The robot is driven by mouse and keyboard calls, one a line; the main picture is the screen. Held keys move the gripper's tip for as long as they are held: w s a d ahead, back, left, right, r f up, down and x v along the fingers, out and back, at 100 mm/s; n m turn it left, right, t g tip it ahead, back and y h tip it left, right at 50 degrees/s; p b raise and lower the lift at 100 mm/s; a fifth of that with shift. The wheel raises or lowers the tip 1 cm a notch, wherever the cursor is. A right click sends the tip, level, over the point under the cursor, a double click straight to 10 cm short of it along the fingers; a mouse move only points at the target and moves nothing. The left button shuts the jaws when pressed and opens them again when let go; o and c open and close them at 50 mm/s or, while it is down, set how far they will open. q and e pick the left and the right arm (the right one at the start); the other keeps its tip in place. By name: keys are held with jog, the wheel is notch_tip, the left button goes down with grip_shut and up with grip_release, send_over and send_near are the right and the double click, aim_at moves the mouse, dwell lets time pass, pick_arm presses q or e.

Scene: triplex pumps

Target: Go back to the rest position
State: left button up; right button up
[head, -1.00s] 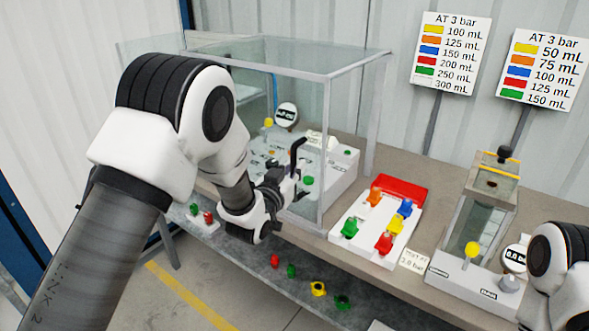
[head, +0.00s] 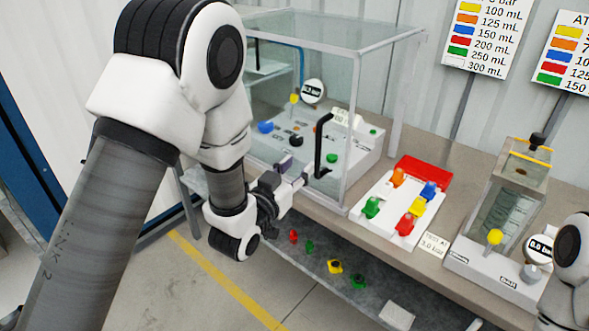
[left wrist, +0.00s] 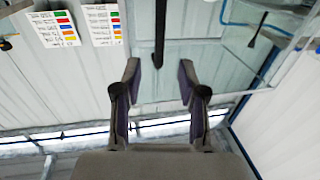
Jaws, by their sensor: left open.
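My left gripper (head: 292,175) is in front of the glass enclosure (head: 352,120), near its lower front edge. It is open and empty, and its two fingers stand apart in the left wrist view (left wrist: 160,75). A black handle (head: 321,145) on the enclosure is just right of the fingertips, and I cannot tell in the head view whether they touch. In the left wrist view a dark bar (left wrist: 160,35) hangs beyond the fingers, not between the pads. My right arm shows only in part at the right edge; its gripper is out of view.
A white tray with coloured valves (head: 378,227) stands on the bench right of the enclosure. A second pump unit (head: 500,220) is further right. Several coloured parts lie on the lower shelf (head: 375,290). Two sign boards (head: 480,40) stand behind. The floor at front left is clear.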

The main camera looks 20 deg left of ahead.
pick_arm(q)
jog(key=shift+s+a, duration=0.1)
jog(key=shift+s, duration=0.3)
jog(key=shift+f, duration=0.1)
jog(key=s+a+f+n+g+y, duration=0.1)
jog(key=s+f+g, duration=0.3)
jog(key=f, duration=0.8)
jog(key=s+a+f+n+g+y, duration=0.1)
jog(key=s+a+f+g, duration=0.15)
jog(key=s+f, duration=0.65)
jog(key=s+a+f+g, duration=0.1)
jog(key=s+f+g, duration=1)
jog(key=s+f, duration=0.4)
jog(key=s, duration=0.5)
jog(key=shift+a+y, duration=0.15)
jog(key=shift+y, duration=0.15)
jog(key=shift+f, duration=0.1)
